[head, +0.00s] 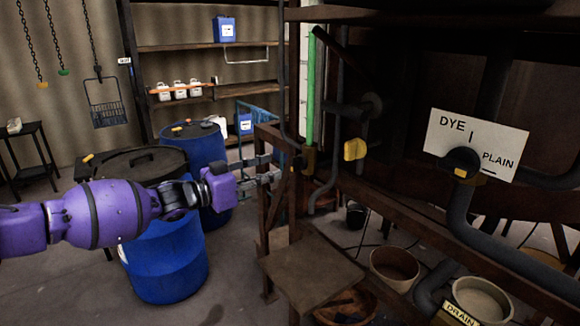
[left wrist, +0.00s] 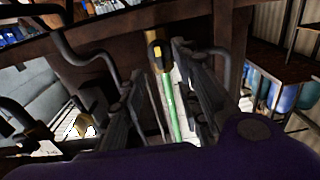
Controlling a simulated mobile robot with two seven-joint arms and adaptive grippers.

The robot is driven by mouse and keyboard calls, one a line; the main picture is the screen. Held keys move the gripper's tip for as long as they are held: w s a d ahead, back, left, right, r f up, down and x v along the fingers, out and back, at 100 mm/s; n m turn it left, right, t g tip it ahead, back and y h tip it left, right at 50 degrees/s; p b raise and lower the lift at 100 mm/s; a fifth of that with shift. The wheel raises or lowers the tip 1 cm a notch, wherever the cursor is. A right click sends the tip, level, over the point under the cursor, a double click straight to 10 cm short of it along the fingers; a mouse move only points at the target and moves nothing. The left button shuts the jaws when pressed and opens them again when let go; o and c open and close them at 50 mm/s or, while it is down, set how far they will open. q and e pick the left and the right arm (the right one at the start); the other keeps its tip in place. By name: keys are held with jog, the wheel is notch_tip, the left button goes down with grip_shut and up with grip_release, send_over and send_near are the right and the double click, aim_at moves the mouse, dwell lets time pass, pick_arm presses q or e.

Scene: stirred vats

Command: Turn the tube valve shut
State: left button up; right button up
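The green tube (head: 311,90) stands upright against the rusty frame. A dark valve (head: 309,157) sits at its lower end. My left gripper (head: 279,168) reaches in from the left, its fingers pointing at the valve. In the left wrist view the fingers of the left gripper (left wrist: 150,75) are spread apart with nothing clasped. The green tube (left wrist: 172,108) and a dark valve handle with a yellow end (left wrist: 157,53) show in the gap between them. I cannot tell whether a finger touches the handle. My right gripper is not in view.
A dye/plain sign (head: 476,145) with a black knob and a yellow-ended valve handle (head: 355,149) are to the right. A rusty post (head: 275,200) stands close by the gripper. Blue barrels (head: 165,262) stand below my arm. A small table (head: 310,268) is below.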

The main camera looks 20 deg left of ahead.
aim_at(292, 166)
pick_arm(q)
jog(key=x, duration=0.5)
jog(key=shift+w+d, duration=0.25)
jog(key=shift+d, duration=0.05)
jog(key=shift+w+d, duration=0.2)
jog(key=shift+w, duration=0.1)
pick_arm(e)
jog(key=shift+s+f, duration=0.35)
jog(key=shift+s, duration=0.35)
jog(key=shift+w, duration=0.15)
pick_arm(q)
grip_shut()
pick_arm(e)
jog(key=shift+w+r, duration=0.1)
